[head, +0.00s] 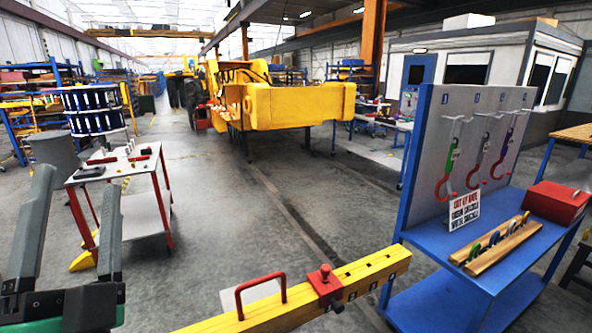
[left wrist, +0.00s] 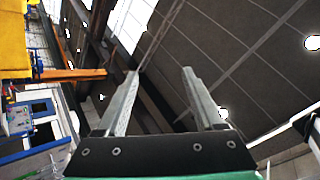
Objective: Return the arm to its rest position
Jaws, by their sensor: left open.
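My left gripper (head: 77,178) shows at the lower left of the head view, with its two grey fingers pointing up and spread apart. Nothing is between them. In the left wrist view the same open gripper (left wrist: 159,72) points toward the ceiling and the upper hall, with empty air between its fingers. It is not touching anything that I can see. My right gripper is in neither view.
A yellow beam (head: 372,273) with a red handle and red clamp crosses the lower middle. A blue rack (head: 459,257) with hanging hooks, a sign and a red box stands at right. A red-legged table (head: 128,168) stands behind the left gripper. Open floor lies between.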

